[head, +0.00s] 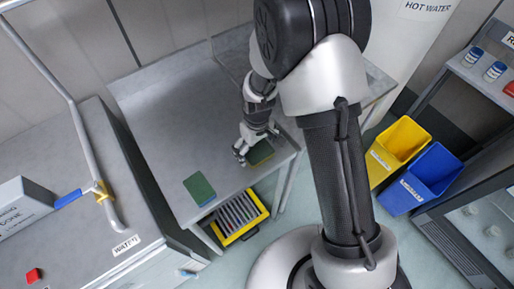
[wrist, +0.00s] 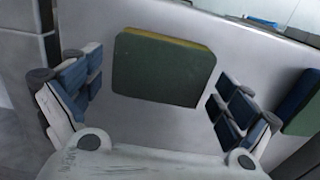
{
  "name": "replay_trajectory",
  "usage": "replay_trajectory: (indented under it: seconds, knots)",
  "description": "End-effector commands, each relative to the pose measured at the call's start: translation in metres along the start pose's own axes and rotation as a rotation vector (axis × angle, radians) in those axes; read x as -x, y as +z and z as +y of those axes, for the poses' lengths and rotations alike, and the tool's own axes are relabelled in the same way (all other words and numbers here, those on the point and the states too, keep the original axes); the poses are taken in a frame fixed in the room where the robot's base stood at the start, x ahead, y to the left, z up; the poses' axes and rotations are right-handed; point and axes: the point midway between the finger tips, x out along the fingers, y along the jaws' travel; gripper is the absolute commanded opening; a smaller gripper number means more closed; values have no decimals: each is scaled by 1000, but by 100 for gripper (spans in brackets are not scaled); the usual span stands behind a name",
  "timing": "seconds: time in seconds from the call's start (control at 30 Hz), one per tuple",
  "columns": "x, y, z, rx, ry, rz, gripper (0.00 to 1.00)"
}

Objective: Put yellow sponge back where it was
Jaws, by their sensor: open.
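The yellow sponge (head: 262,153) lies on the grey metal table near its front right edge, with its green face up. In the wrist view the yellow sponge (wrist: 163,72) shows a green face and a thin yellow edge along its far side. My gripper (head: 244,152) is right at this sponge in the head view and partly hides it. In the wrist view my gripper (wrist: 158,95) is open, with the sponge lying between and ahead of its two fingers. I cannot tell how much height separates them.
A second sponge, green on top with a blue side (head: 199,189), lies to the left on the same table (head: 165,110). A yellow-rimmed rack (head: 241,217) sits below the front edge. Yellow (head: 398,148) and blue (head: 424,178) bins stand at right. The table's back left is clear.

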Motion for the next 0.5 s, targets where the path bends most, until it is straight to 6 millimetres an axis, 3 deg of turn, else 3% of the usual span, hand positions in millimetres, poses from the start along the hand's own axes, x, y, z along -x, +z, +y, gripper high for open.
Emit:
replay_trajectory:
  seconds: [0.33, 0.5]
  knots:
    - [5, 0, 0, 0, 0, 0, 98]
    - [31, -1, 0, 0, 1, 4, 98]
